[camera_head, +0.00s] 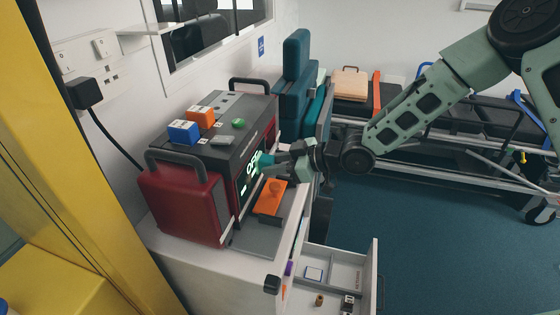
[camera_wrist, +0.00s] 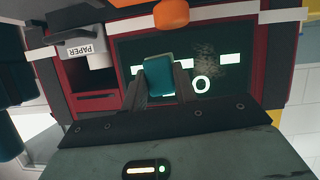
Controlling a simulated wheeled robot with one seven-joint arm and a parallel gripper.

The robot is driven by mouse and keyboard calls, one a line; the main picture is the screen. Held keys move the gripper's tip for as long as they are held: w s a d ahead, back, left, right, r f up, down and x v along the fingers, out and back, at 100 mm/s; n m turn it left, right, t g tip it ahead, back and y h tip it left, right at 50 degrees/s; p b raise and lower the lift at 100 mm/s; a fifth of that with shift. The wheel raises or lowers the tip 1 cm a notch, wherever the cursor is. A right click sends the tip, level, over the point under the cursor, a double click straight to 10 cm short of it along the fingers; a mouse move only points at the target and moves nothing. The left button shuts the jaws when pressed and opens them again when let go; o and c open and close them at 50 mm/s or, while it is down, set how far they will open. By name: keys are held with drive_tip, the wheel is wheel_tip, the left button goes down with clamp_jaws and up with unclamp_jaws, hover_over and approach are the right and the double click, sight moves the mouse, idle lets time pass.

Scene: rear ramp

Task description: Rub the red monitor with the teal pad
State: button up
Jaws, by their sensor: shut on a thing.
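The red monitor (camera_head: 185,208) stands on the white counter, with red sides, a dark top and a dark screen with pale glowing marks. The screen (camera_wrist: 225,78) fills much of the wrist view. A dark speckled smudge (camera_wrist: 208,58) lies on it, beside a white bar. My gripper (camera_head: 270,161) is at the screen side of the monitor, shut on the teal pad (camera_head: 264,160). In the wrist view the pad (camera_wrist: 159,75) sits between my two fingers, in front of the screen and beside the smudge. I cannot tell whether the pad touches the glass.
An orange block with a round knob (camera_head: 271,198) lies just below my gripper. Blue (camera_head: 183,132) and orange (camera_head: 201,117) blocks stand on the monitor's top. An open drawer (camera_head: 330,272) juts out below the counter. A stretcher (camera_head: 440,140) stands behind; the floor (camera_head: 420,220) is clear.

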drive_tip(key=shift+s+a+b, duration=0.3)
drive_tip(key=shift+s+b, duration=0.05)
drive_tip(key=shift+s, duration=0.5)
drive_tip(key=shift+s+a+b, duration=0.25)
drive_tip(key=shift+s+b, duration=0.1)
drive_tip(key=shift+s, duration=0.45)
drive_tip(key=shift+s+a+b, duration=0.3)
drive_tip(key=shift+s+b, duration=0.05)
drive_tip(key=shift+s, duration=0.5)
drive_tip(key=shift+s+a+f+b, duration=0.1)
drive_tip(key=shift+s+a+b, duration=0.15)
drive_tip(key=shift+s, duration=0.15)
drive_tip(key=shift+s+a+f+b, duration=0.1)
drive_tip(key=shift+s+b, duration=0.15)
drive_tip(key=shift+s, duration=0.15)
drive_tip(key=shift+s+a+r+b, duration=0.2)
drive_tip(key=shift+s+a+b, duration=0.15)
drive_tip(key=shift+s, duration=0.45)
drive_tip(key=shift+s+d+p, duration=0.2)
drive_tip(key=shift+s+d, duration=0.15)
drive_tip(key=shift+d, duration=0.6)
drive_tip(key=shift+s+d+p, duration=0.2)
drive_tip(key=shift+s+d, duration=0.1)
drive_tip(key=shift+d, duration=0.6)
drive_tip(key=shift+s+d+p, duration=0.2)
drive_tip(key=shift+s+d, duration=0.15)
drive_tip(key=shift+d, duration=0.6)
